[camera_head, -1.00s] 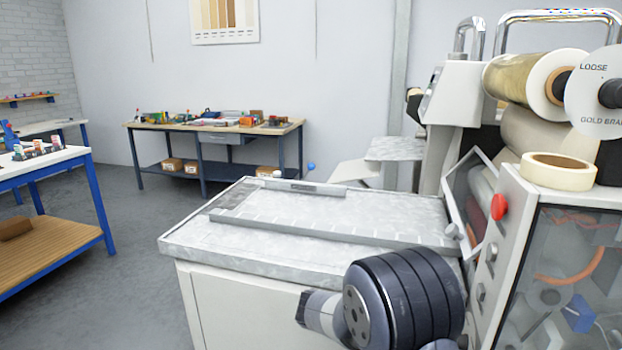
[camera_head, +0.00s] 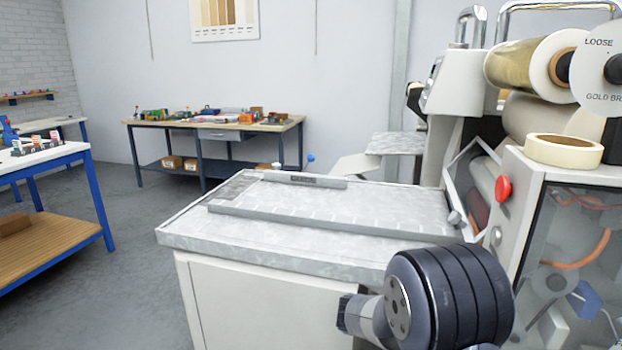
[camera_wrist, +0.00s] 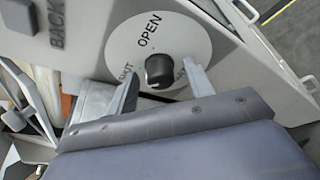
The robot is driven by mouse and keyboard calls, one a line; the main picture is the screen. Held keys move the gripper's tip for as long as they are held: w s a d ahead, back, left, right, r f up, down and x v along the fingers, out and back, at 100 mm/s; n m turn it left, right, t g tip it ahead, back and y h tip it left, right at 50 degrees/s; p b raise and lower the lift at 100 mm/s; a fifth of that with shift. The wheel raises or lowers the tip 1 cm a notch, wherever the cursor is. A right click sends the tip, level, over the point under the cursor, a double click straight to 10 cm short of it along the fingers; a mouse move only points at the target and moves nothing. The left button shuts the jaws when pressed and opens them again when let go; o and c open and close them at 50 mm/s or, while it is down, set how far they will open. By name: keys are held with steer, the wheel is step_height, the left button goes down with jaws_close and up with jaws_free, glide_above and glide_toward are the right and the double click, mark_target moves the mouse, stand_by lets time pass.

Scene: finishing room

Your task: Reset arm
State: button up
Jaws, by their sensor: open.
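My gripper (camera_wrist: 158,78) is open in the wrist view, with one finger on either side of a black knob (camera_wrist: 159,69) in the picture. The knob sits on a round pale dial marked OPEN and SHUT (camera_wrist: 185,35) on a grey panel. I cannot tell whether the fingers touch the knob; nothing shows held between them. In the head view, the dark ribbed joint of my arm (camera_head: 450,295) is in front of the machine's right lower side. My gripper does not show there.
A white machine with a flat metal bed (camera_head: 280,240) fills the middle. Its clear-windowed housing with a red button (camera_head: 503,189) and a tape roll (camera_head: 563,150) stands close on the right. A workbench (camera_head: 215,125) is at the back. Open floor (camera_head: 100,270) lies left.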

steer(key=m+h+b, duration=0.1)
steer(key=m+b, duration=0.4)
steer(key=b, duration=0.3)
steer(key=a+f+m+h+b, duration=0.1)
steer(key=m+h+b, duration=0.1)
steer(key=m+b, duration=0.3)
steer(key=a+m+h+b, duration=0.1)
steer(key=m+b, duration=0.4)
steer(key=b, duration=0.6)
steer(key=shift+f+h+b, duration=0.3)
steer(key=shift+h+b, duration=0.1)
steer(key=shift+h, duration=0.1)
stand_by(0.3)
